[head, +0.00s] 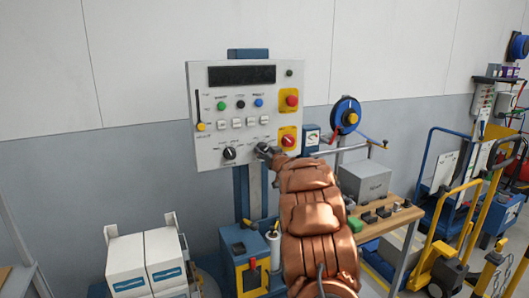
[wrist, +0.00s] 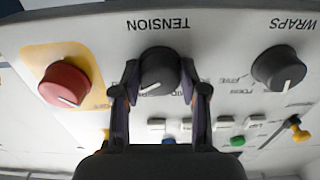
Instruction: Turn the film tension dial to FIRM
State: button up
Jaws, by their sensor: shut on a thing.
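The film tension dial (wrist: 158,68) is a dark round knob under the word TENSION in the wrist view, where the panel appears upside down. Its white pointer line points down and left in that view. My gripper (wrist: 158,82) has a finger on each side of the dial and is shut on it. Lettering below the dial is partly hidden by my fingers, and I cannot read FIRM there. In the head view my gripper (head: 267,151) reaches the lower part of the grey control panel (head: 207,103) and mostly covers the dial.
The dark WRAPS dial (wrist: 278,68) is close on one side of the tension dial, and a red knob on a yellow plate (wrist: 65,84) on the other. Buttons and a slider (head: 200,126) are above. A bench (head: 399,221) with a grey box stands right of my arm.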

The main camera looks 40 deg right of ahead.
jog(key=shift+c, duration=1.4)
jog(key=n+b, duration=0.2)
jog(key=n, duration=0.2)
jog(key=shift+b, duration=0.3)
jog(key=shift+r+n+b, duration=0.2)
jog(key=shift+n+b, duration=0.7)
jog(key=shift+n, duration=1)
jog(key=o, duration=1.1)
jog(key=shift+f, duration=0.1)
jog(key=shift+o, duration=0.2)
